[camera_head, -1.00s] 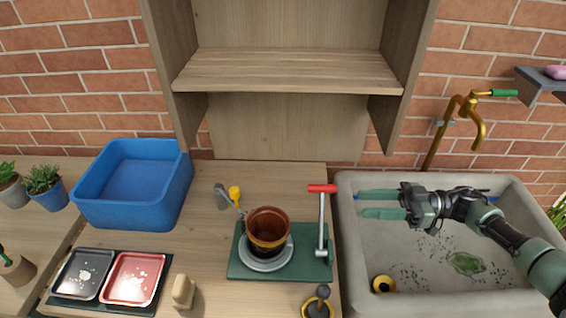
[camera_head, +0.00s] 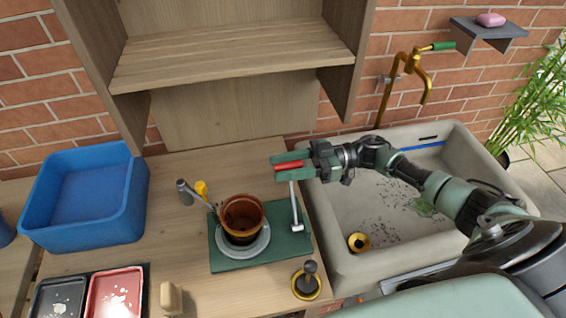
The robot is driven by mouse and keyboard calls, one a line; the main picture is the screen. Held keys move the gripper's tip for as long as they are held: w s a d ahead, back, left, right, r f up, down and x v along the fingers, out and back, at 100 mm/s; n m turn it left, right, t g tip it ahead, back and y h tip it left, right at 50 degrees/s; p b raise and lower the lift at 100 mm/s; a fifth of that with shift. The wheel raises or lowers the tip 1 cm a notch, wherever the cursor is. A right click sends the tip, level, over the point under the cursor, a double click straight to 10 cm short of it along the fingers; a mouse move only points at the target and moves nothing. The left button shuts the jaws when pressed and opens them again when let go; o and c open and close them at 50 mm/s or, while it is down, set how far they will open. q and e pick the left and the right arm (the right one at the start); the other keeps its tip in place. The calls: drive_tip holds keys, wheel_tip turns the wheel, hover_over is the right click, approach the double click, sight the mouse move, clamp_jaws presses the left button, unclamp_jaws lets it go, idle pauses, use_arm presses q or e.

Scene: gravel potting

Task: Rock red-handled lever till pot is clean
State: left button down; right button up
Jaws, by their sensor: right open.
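The lever's red handle (camera_head: 289,166) tops a grey metal rod (camera_head: 294,203) on the right side of a green base plate (camera_head: 262,255). A brown pot (camera_head: 242,217) stands on a grey round plate (camera_head: 257,246) on that base, with dark stuff showing inside. My right gripper (camera_head: 277,164) is open, its green fingers on either side of the red handle. Whether the fingers touch it I cannot tell. My left gripper is not in view.
A grey sink (camera_head: 343,225) lies to the right, below a brass tap (camera_head: 412,75). A blue bin (camera_head: 80,200) stands at left. A black-knobbed tool (camera_head: 308,277) stands near the counter's front edge, and a wooden shelf (camera_head: 220,50) hangs behind.

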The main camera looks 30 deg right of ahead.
drive_tip(key=shift+a, duration=0.1)
clamp_jaws()
idle(1.4)
